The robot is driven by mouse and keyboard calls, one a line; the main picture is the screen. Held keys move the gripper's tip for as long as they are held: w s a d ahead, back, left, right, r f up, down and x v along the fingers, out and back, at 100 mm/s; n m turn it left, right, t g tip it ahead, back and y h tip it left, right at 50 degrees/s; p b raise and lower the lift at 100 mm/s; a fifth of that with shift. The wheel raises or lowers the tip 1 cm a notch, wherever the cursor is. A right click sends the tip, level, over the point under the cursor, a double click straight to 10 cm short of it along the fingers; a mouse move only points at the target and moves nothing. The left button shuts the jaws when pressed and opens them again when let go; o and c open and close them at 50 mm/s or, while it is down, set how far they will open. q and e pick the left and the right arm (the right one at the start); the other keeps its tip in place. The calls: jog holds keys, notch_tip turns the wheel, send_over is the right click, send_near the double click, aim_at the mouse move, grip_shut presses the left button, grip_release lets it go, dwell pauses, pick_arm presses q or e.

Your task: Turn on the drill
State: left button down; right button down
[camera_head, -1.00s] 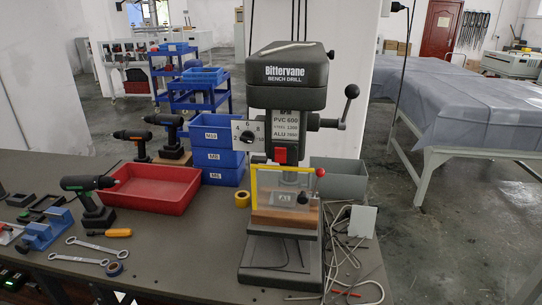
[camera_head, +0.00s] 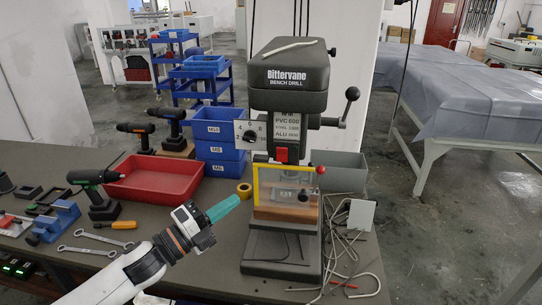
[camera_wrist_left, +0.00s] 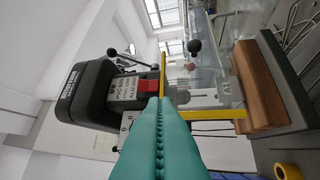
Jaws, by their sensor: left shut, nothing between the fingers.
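The bench drill (camera_head: 288,85) stands upright on the table, with a dark head, a red switch (camera_head: 282,155) on its front and a black-knobbed lever at its right. A yellow-framed clear guard (camera_head: 284,168) with a red knob is below the switch, in front of a brown block. My left gripper (camera_head: 233,202) has teal fingers, shut and empty, apart from the drill at its lower left. In the left wrist view the teal fingers (camera_wrist_left: 160,130) point toward the red switch (camera_wrist_left: 149,86) and guard; the drill appears on its side. My right gripper is not in view.
A red tray (camera_head: 155,180), blue bins (camera_head: 218,150) and cordless drills (camera_head: 95,190) are left of the bench drill. A yellow tape roll (camera_head: 244,190) lies close to my left gripper. Wrenches (camera_head: 90,250) lie at front left. Cables (camera_head: 345,240) lie at right.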

pick_arm(q)
jog(key=r+m, duration=0.1)
jog(key=s+r+m+h, duration=0.1)
jog(key=g, duration=0.1)
jog(key=shift+s+d+r+m+h, duration=0.25)
jog(key=shift+d+r+m+h, duration=0.05)
jog(key=shift+d+r+m, duration=0.1)
jog(key=p, duration=0.4)
send_near(286, 150)
jog(key=d, duration=0.4)
jog(key=shift+w+d+r+p, duration=0.1)
jog(key=shift+w+r+p, duration=0.15)
jog(key=shift+w, duration=0.35)
jog(key=shift+w+d+r+p, duration=0.1)
jog(key=shift+w+r+p, duration=0.15)
jog(key=shift+w, duration=0.35)
jog(key=shift+w+r+p, duration=0.2)
jog(key=shift+w+p, duration=0.1)
jog(key=shift+w, duration=0.3)
